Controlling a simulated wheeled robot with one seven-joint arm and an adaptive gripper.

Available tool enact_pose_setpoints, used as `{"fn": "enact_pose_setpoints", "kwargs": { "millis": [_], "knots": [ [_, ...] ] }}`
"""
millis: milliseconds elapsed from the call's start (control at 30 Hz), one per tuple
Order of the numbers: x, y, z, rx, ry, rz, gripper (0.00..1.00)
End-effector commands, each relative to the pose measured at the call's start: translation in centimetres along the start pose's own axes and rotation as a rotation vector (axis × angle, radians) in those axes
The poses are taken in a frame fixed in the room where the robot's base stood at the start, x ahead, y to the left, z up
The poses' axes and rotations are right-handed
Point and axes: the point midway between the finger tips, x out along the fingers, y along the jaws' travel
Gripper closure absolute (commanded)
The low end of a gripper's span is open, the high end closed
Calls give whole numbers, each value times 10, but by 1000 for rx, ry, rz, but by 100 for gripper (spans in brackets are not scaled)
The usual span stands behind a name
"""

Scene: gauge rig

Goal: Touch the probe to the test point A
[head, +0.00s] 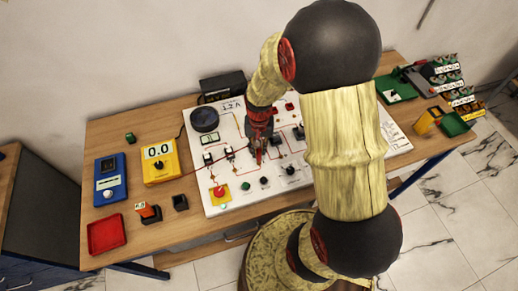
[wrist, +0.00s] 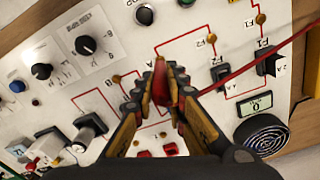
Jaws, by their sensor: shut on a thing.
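My gripper (head: 258,158) is over the middle of the white panel (head: 228,184). In the wrist view my gripper (wrist: 168,80) is shut on the red probe (wrist: 159,72). A red lead (wrist: 235,71) runs from it to the upper right. Several brass-coloured points show on the panel, one left of the fingers (wrist: 117,78) and one at the upper right (wrist: 212,38).
A yellow meter (head: 160,165) reading 0.0 stands left of the panel, beside a blue device (head: 111,183). A red tray (head: 106,236) and a black holder (head: 180,203) are at the front left. Knobs (wrist: 86,45) and switches (wrist: 219,72) rise from the panel around my gripper.

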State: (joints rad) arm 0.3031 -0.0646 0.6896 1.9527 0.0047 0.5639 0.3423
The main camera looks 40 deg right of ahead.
Motion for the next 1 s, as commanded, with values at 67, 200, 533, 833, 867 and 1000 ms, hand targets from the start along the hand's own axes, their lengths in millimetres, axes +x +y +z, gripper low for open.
{"fn": "enact_pose_setpoints", "kwargs": {
  "millis": [67,200,533,833,867,1000],
  "knots": [
    [-8,0,0,0,1,0,100],
    [-22,0,0,0,1,0,100],
    [-51,0,-1,0,2,-1,100],
    [-76,0,0,0,0,0,100],
    [-78,0,0,0,0,0,100],
    [-78,0,0,0,0,0,100]
  ]
}}
